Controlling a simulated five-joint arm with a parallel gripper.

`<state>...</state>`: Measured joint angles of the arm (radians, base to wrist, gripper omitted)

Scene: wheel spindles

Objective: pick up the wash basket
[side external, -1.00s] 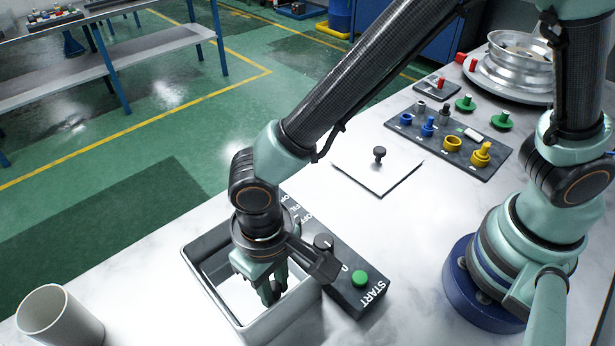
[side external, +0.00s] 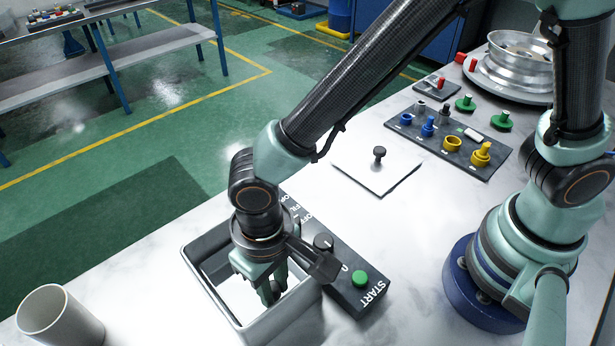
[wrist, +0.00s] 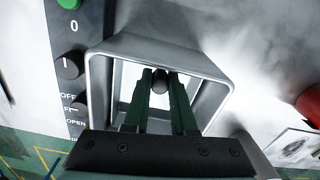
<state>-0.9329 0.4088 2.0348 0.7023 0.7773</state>
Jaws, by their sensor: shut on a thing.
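My gripper (side external: 270,295) points down inside an open grey square tank (side external: 196,276). In the wrist view, my gripper (wrist: 161,78) has its two green fingers shut on a dark round knob (wrist: 161,88) inside the tank's walls (wrist: 101,80). The knob appears to be the handle of the wash basket, whose body I cannot make out clearly; a pale surface (side external: 238,296) shows low in the tank. My wrist and fingers hide part of the tank's inside in the side view.
A dark control box (side external: 343,277) with a green START button stands close against the tank. A white square plate with a black knob (side external: 379,153) lies beyond. A grey cup (side external: 62,318) is at front left. A parts tray (side external: 450,138) and metal wheel (side external: 515,68) stand farther back.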

